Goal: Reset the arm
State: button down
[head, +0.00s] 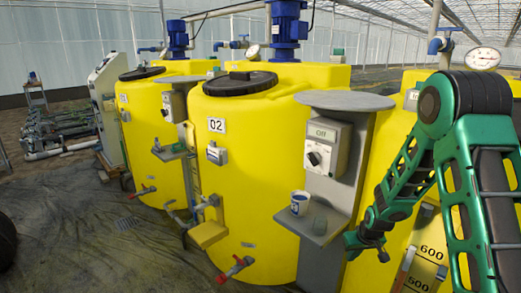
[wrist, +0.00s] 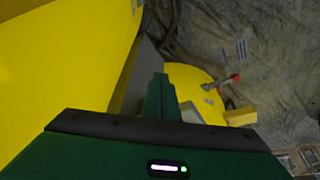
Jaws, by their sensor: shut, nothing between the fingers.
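My green arm reaches in from the right of the head view, bent at a high elbow. My gripper (head: 366,245) hangs at its lower end, just right of the grey stand's small shelf and in front of a yellow tank. In the wrist view, my gripper's fingers (wrist: 160,98) are together, with nothing held between them. No contact with the tank or shelf can be made out.
Tank 02 (head: 240,150) stands centre, with a red-handled valve (head: 236,268) low on its front. The dark floor (head: 90,220) at left is mostly open.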

jog(key=s+a+v, duration=0.1)
jog(key=v, duration=0.8)
jog(key=s+a+f+v, duration=0.1)
jog(key=a+v, duration=0.1)
jog(key=v, duration=0.8)
jog(key=s+r+m, duration=0.1)
jog(key=s+r, duration=0.9)
jog(key=s, duration=0.5)
jog(key=s+d+m+g, duration=0.2)
jog(key=s+d, duration=0.3)
jog(key=s, duration=0.3)
jog(key=s+d+f+m+g, duration=0.1)
jog(key=s+d+m, duration=0.3)
jog(key=s, duration=0.4)
jog(key=shift+s+d+f+g, duration=0.25)
jog(key=shift+d+g, duration=0.35)
jog(key=shift+d, duration=0.15)
